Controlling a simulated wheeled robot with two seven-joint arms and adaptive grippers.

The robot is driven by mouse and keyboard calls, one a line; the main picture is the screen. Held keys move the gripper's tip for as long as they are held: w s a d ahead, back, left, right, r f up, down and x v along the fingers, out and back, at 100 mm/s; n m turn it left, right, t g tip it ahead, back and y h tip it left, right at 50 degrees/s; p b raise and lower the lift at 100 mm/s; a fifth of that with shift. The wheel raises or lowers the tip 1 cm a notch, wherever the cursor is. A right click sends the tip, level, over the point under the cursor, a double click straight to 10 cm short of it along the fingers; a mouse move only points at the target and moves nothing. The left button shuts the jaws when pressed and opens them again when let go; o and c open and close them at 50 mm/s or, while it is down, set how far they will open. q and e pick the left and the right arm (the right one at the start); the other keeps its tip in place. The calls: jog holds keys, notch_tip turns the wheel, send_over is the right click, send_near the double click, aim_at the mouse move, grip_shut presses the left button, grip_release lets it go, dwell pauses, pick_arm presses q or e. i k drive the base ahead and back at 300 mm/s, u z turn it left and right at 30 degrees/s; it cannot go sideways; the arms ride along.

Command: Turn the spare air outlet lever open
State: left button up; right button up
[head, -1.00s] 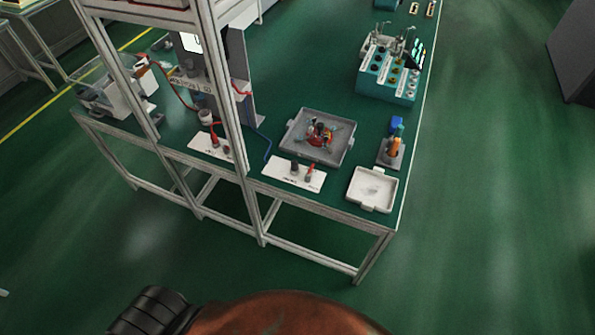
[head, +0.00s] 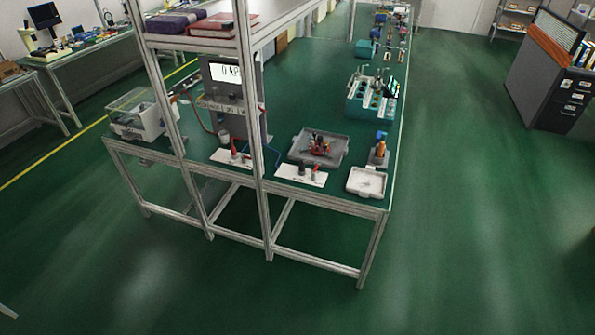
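A grey upright panel (head: 246,80) stands on the green bench, behind the frame posts. It carries a display (head: 226,73) that reads 0 and a unit that looks like kPa. Below the display runs a labelled strip (head: 218,106) with small fittings and red tubing, partly hidden by a post. A white plate (head: 222,156) with a red upright piece lies in front of the panel. A second white plate (head: 290,171) with small upright pieces lies to its right. I cannot tell which piece is the spare air outlet lever or how it is turned. Neither gripper is in view.
A grey tray (head: 299,150) with parts, a white tray (head: 366,184) and a teal rack (head: 361,107) stand on the bench (head: 385,155). A clear-lidded box (head: 124,122) sits at its left end. Metal posts (head: 251,130) rise at the front. The floor in front is clear.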

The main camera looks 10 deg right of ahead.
aim_at(314, 174)
jog(key=u, duration=0.55)
jog(key=i, duration=1.1)
jog(key=z, duration=0.35)
